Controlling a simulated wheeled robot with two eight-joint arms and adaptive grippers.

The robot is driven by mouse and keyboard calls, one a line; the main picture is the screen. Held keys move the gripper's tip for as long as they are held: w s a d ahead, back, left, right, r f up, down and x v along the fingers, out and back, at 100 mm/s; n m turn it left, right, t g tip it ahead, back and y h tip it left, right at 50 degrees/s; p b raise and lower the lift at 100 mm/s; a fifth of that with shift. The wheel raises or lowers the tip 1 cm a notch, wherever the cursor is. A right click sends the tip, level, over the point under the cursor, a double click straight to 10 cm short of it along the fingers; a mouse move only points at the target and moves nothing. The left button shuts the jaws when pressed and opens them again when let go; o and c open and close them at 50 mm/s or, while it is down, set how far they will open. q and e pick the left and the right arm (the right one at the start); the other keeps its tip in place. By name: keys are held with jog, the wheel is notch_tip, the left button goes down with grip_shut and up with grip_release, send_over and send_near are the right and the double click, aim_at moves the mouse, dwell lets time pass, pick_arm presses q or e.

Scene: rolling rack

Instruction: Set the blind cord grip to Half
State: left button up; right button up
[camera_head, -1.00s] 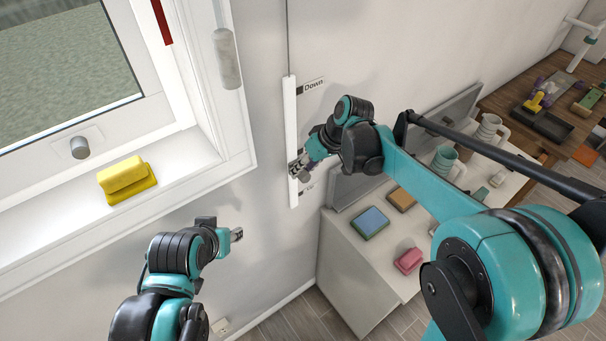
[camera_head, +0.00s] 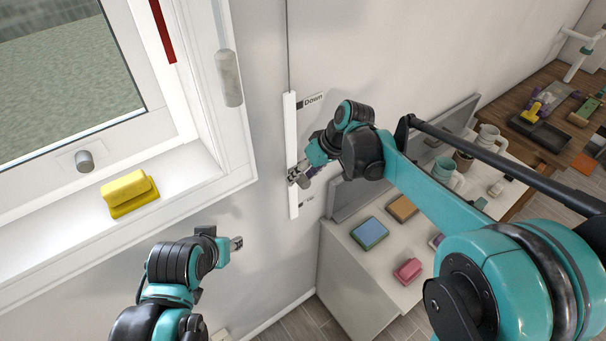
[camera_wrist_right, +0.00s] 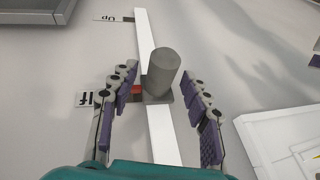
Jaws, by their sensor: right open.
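The blind cord track (camera_head: 291,125) is a white vertical strip on the wall, with a Down label (camera_head: 313,102) near its top and an Up label (camera_head: 308,201) near its bottom. In the right wrist view, the grey cylindrical cord grip (camera_wrist_right: 163,72) stands out from the track. Its red pointer (camera_wrist_right: 137,92) is about level with the partly hidden Half label (camera_wrist_right: 84,99). My right gripper (camera_wrist_right: 160,82) is open, with one finger on each side of the grip; contact is unclear. My left gripper (camera_head: 236,243) is low and away from the track; its jaws are too small to judge.
The window frame (camera_head: 213,115) is left of the track, with a yellow block (camera_head: 130,193) on its sill. A white cabinet (camera_head: 345,262) stands right of the track, carrying a blue block (camera_head: 369,232) and a pink block (camera_head: 408,270). A wooden table (camera_head: 550,85) is farther right.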

jog(key=v, duration=1.2)
jog(key=s+d+f+m+t+h+b, duration=0.1)
jog(key=s+d+f+b, duration=0.3)
jog(key=f, duration=0.6)
jog(key=s+d+f+m+t+h+b, duration=0.2)
jog(key=s+d+f+m+b, duration=0.1)
jog(key=s+f+b, duration=0.4)
jog(key=s+d+f+m+t+h+b, duration=0.2)
jog(key=s+d+f+b, duration=0.4)
jog(key=f, duration=0.7)
jog(key=shift+s+m+b, duration=0.3)
jog(key=shift+s+b, duration=0.05)
jog(key=shift+b, duration=0.65)
jog(key=shift+a, duration=0.1)
